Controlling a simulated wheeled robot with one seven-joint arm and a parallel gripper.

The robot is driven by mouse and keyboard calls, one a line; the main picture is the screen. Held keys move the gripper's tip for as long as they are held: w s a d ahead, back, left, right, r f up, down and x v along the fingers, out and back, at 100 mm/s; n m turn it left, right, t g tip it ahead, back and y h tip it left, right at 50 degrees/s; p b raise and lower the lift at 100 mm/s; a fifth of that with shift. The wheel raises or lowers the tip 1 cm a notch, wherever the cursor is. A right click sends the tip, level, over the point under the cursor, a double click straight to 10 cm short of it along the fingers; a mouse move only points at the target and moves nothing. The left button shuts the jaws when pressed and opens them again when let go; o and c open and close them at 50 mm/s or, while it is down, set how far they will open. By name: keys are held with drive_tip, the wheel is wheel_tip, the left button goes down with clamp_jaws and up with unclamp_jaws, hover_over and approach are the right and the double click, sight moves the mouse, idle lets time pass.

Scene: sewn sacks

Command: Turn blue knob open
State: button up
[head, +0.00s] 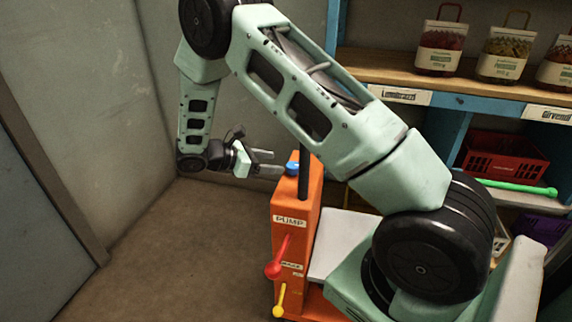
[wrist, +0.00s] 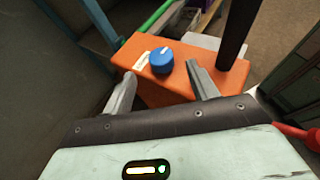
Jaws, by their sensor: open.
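The blue knob (wrist: 162,60) sits on the top face of an orange pump box (wrist: 190,88). A pale pointer mark shows on the knob's top, and a small white label lies beside it. In the head view the knob (head: 292,168) is at the top of the orange box (head: 290,245), marked "PUMP". My gripper (wrist: 160,82) is open, with its two grey fingers pointing toward the knob and nothing between them. In the head view my gripper (head: 272,163) is just left of the knob, close to it. Whether a finger touches the knob cannot be told.
A black post (wrist: 237,32) rises from the box near the right finger. A red lever (head: 280,260) and a yellow lever (head: 279,302) stick out of the box's front. Open floor (head: 190,260) lies left.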

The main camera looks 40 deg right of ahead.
drive_tip(key=v, duration=0.9)
drive_tip(key=shift+a, duration=0.25)
drive_tip(key=shift+r, duration=0.15)
